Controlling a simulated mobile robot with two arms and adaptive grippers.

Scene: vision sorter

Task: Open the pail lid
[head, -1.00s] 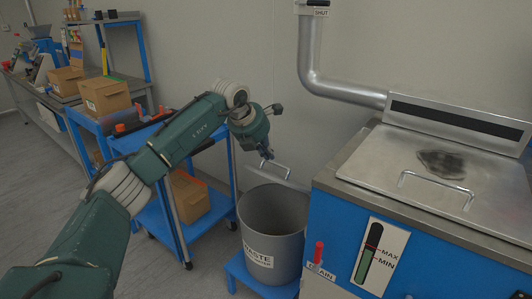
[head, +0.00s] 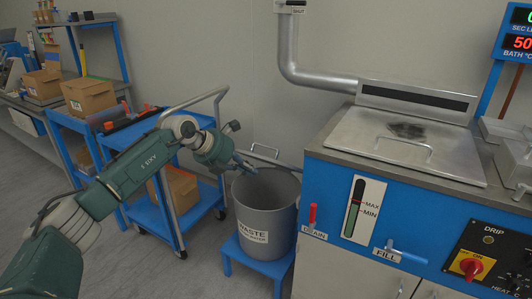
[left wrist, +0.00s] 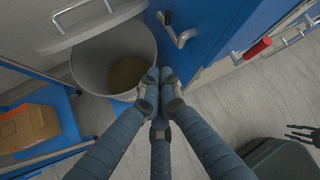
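The grey waste pail (head: 266,220) stands with its mouth uncovered, and its inside shows in the left wrist view (left wrist: 128,72). Its lid (head: 275,161) is open, tilted up at the pail's back edge, with a wire handle on it. The lid also shows at the upper left of the left wrist view (left wrist: 95,27). My left gripper (head: 252,169) is at the pail's mouth, in front of the lid and apart from it. Its fingertips (left wrist: 160,76) are together with nothing between them. My right gripper (left wrist: 302,133) shows small at the right edge of the left wrist view, its dark fingers spread.
A blue stand (head: 252,263) holds the pail. The blue bath cabinet (head: 330,195) with a red drain handle (head: 312,214) stands close on the right. A blue cart (head: 150,215) with a cardboard box (head: 178,190) is on the left. Grey floor is free in front.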

